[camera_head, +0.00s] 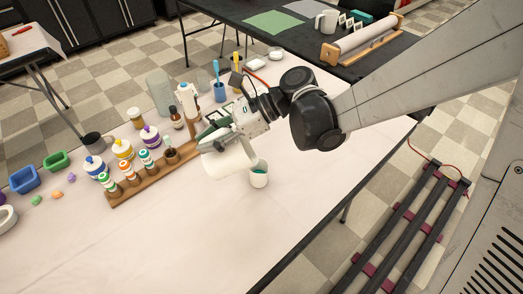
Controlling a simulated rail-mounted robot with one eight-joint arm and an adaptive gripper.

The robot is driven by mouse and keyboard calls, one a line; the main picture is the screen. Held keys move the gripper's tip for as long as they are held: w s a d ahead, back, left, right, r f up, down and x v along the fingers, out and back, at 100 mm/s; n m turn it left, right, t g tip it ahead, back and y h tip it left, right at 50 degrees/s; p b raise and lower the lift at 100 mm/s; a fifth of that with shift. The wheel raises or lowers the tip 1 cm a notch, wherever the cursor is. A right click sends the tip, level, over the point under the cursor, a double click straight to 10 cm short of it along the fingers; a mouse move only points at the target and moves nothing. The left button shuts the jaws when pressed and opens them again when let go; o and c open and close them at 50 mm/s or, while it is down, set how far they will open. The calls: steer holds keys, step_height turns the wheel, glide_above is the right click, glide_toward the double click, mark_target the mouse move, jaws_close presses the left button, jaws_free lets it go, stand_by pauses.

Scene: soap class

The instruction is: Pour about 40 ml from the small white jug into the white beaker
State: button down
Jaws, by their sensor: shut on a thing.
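My gripper (226,138) is shut on the small white jug (228,163). The jug is tilted far over, lying nearly on its side, with part of it hidden by my gripper. The white beaker (259,178) stands upright on the table, just right of and below the jug's lower end. I cannot tell whether a stream is running between the two, or how much liquid is in either.
A wooden rack (150,181) with several capped bottles stands close to the left of the jug. A blue cup (219,92) with tools stands behind. Blue and green trays (55,161) sit at the far left. The pale table (185,245) is clear in front.

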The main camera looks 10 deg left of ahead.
mark_target(215, 134)
steer(key=shift+w+d+r+g+y+b, duration=0.25)
steer(key=shift+d+r+y+b, duration=0.3)
steer(key=shift+d+r+y, duration=0.1)
steer(key=shift+w+d+r+g+y+b, duration=0.25)
steer(key=shift+d+r+y+b, duration=0.3)
steer(key=shift+r+y, duration=0.1)
stand_by(2.1)
steer(key=shift+s+a+h+p, duration=0.1)
steer(key=shift+a+h+p, duration=0.2)
steer(key=shift+p, duration=0.25)
steer(key=a+f+h+p, duration=0.1)
steer(key=s+a+f+t+h, duration=0.1)
steer(key=a+f+h, duration=0.1)
steer(key=shift+s+p, duration=0.15)
steer(key=shift+p, duration=0.25)
steer(key=shift+d+f, duration=0.1)
steer(key=shift+d, duration=0.05)
